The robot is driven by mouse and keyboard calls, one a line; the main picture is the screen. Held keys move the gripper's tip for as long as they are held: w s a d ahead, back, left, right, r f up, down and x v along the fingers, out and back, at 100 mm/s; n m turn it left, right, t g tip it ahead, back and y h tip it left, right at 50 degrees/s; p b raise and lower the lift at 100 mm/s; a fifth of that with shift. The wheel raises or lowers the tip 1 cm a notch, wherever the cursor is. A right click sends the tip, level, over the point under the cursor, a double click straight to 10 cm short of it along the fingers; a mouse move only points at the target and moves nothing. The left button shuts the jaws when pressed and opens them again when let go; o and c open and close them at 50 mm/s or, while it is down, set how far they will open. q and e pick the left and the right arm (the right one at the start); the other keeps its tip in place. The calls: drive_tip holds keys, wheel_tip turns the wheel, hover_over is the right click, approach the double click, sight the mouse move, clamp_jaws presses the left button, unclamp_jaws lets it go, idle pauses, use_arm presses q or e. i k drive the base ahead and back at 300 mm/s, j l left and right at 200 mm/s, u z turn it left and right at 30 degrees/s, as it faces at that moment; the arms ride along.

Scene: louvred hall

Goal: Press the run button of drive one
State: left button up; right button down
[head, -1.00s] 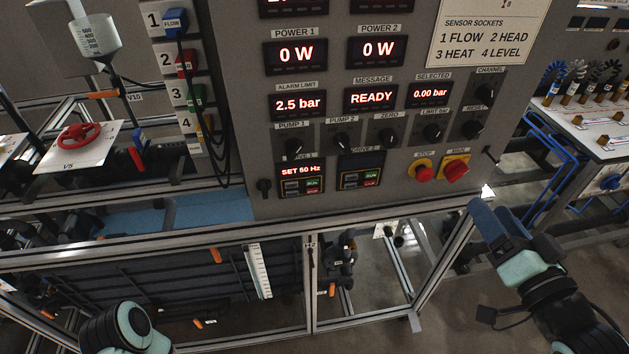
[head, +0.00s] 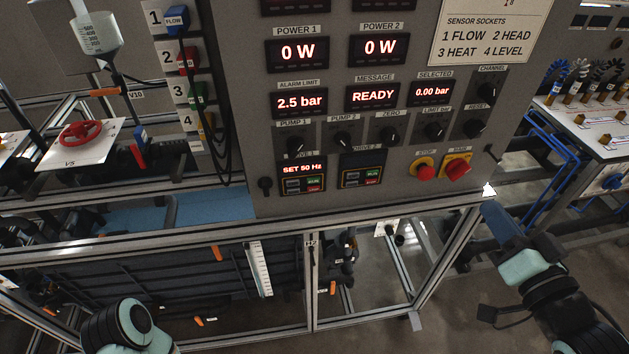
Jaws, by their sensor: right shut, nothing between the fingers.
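Drive one (head: 302,177) is the left of two small drive units low on the grey control panel. Its display reads SET 50 Hz in red. Its green run button (head: 315,181) sits at the unit's right, just above a red button (head: 315,189). My right gripper (head: 490,212) is shut and empty, to the right of the panel and lower than the drives, well apart from the button. Only a part of my left arm shows at the bottom left; its gripper is out of view.
Drive two (head: 362,171) stands right of drive one, with a dark display. A red stop knob (head: 426,171) and a red main switch (head: 458,168) on yellow plates lie between the drives and my right gripper. A metal frame rail (head: 340,222) runs below the panel.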

sight(312, 180)
drive_tip(key=k+l+u, duration=0.15)
drive_tip(key=u, duration=0.2)
drive_tip(key=k+l+u, duration=0.2)
drive_tip(key=u, duration=0.15)
